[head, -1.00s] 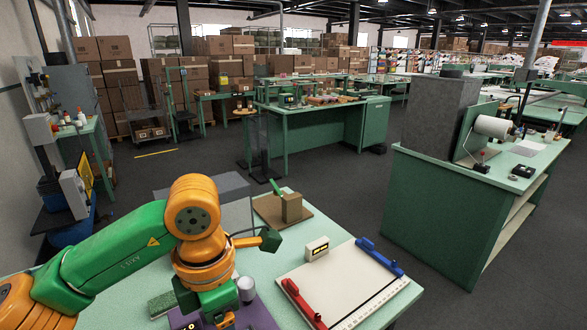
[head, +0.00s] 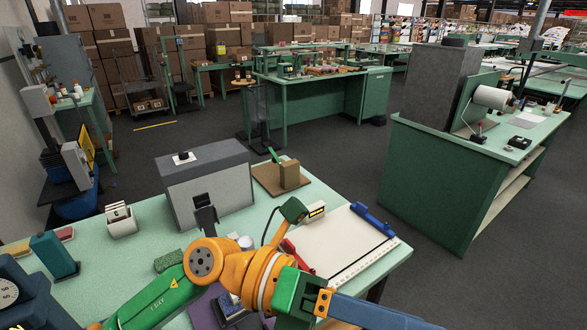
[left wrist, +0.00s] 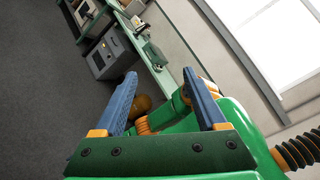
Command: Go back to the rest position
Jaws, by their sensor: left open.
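My left arm reaches in from the lower left in the head view. My left gripper (head: 395,317) is at the bottom right of the near table, in front of the white board, its blue fingers pointing right. In the left wrist view its two blue fingers (left wrist: 160,78) stand wide apart with nothing between them. The fingers look out over the floor, with the green table edge and a grey box (left wrist: 110,52) beyond. My right gripper is not in view.
The pale green near table (head: 275,215) holds a grey box (head: 225,193), a card holder (head: 120,222), a teal block (head: 53,257), a brown stand (head: 270,180) and a white board with a blue clamp (head: 373,219). A green bench (head: 440,190) stands right across open floor (head: 340,165).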

